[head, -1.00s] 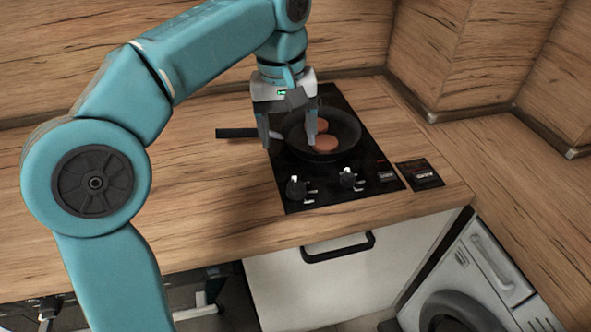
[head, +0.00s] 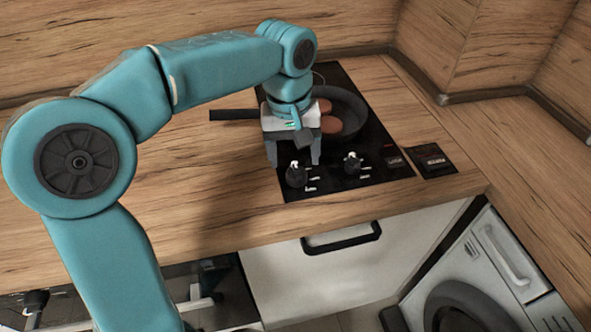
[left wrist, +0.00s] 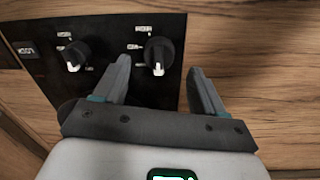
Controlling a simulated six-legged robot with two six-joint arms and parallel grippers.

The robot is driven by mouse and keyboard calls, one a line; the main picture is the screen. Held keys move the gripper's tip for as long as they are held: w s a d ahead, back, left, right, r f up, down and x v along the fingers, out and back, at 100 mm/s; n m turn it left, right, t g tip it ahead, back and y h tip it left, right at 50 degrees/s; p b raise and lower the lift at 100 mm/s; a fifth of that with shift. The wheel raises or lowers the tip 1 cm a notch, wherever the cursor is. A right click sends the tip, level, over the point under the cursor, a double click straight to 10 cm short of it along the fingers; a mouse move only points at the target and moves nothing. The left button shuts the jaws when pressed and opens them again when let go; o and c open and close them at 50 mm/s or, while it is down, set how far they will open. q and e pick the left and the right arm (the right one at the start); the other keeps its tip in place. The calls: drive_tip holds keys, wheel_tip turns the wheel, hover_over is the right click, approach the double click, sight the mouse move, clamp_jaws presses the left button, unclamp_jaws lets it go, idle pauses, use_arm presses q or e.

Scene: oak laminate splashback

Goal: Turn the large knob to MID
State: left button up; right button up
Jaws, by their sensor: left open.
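Two dark knobs sit on the black cooktop (head: 375,132): a left knob (head: 296,175) and a right knob (head: 352,163) in the head view. The left knob looks slightly larger, though the difference is small. My left gripper (head: 294,162) is open and empty, fingers down, just behind and above the left knob. In the left wrist view the left knob (left wrist: 158,54) shows between and beyond the fingertips (left wrist: 160,68), with no visible contact. Its white mark points toward the gripper. The right knob also shows there (left wrist: 74,52). The small labels cannot be read. My right gripper is not in view.
A dark pan (head: 347,112) with brown round pieces stands behind the knobs, its handle (head: 232,114) pointing left. A small dark panel (head: 432,161) lies right of the cooktop. The wooden counter (head: 225,180) is clear at left.

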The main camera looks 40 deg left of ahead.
sight(296, 168)
use_arm(q)
drive_tip(key=shift+w+d+f+b, duration=0.15)
drive_tip(key=shift+f+b, duration=0.15)
drive_tip(key=shift+f, duration=1.9)
drive_tip(key=c, duration=1.1)
drive_tip(key=shift+o, duration=0.2)
drive_tip(key=shift+r, duration=0.1)
